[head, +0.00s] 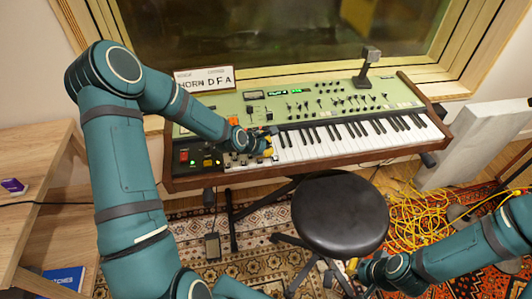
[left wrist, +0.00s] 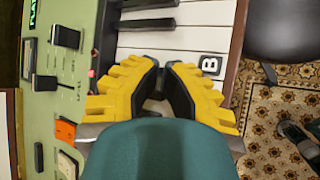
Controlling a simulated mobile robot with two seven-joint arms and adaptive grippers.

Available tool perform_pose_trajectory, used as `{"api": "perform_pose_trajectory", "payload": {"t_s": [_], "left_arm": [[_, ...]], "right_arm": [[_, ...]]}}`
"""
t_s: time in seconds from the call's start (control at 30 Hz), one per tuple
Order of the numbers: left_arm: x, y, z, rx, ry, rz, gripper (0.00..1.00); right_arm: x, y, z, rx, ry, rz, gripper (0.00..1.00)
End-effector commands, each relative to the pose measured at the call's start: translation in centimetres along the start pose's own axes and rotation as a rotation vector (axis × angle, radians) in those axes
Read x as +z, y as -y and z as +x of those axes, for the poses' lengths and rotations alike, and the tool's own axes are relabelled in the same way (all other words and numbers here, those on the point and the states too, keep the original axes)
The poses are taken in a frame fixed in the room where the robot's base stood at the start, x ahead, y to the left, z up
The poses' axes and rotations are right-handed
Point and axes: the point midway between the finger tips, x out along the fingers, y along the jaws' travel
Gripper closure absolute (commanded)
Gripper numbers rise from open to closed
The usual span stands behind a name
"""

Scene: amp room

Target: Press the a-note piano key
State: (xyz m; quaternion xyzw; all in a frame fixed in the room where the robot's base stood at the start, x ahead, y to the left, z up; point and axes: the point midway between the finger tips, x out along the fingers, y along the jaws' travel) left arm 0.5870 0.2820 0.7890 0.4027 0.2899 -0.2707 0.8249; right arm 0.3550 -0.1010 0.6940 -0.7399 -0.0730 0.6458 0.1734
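The keyboard instrument has a row of white and black piano keys (head: 350,138). In the left wrist view, one white key carries a black "B" label (left wrist: 210,65), just right of my left gripper's fingertips. I see no "A" label on a key; the keys behind the fingers are partly hidden. My left gripper (head: 262,146) is over the left end of the keys. In the left wrist view its yellow fingers (left wrist: 162,66) point at the white keys with a narrow gap between them. Whether they touch a key is unclear. My right gripper (head: 354,267) is low beside the stool, its fingers mostly hidden.
The green panel (head: 310,105) with knobs and sliders lies behind the keys. A sign (head: 205,79) stands at the back left. A black stool (head: 339,212) is in front of the keyboard. Yellow cable (head: 415,220) lies on the right floor. A wooden shelf (head: 35,165) is at left.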

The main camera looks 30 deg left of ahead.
Motion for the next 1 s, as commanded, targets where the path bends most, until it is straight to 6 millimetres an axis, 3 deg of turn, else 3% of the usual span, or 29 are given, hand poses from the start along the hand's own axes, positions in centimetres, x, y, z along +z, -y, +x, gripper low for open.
{"api": "perform_pose_trajectory", "payload": {"t_s": [0.47,1.0], "left_arm": [[-0.1,0.1,0.1,0.000,0.000,0.000,1.00],[1.0,-1.0,-1.5,-0.001,-0.001,0.000,1.00]], "right_arm": [[0.0,0.0,0.0,0.000,0.000,0.000,1.00],[-0.2,0.6,-1.5,0.000,0.000,0.000,1.00]]}}
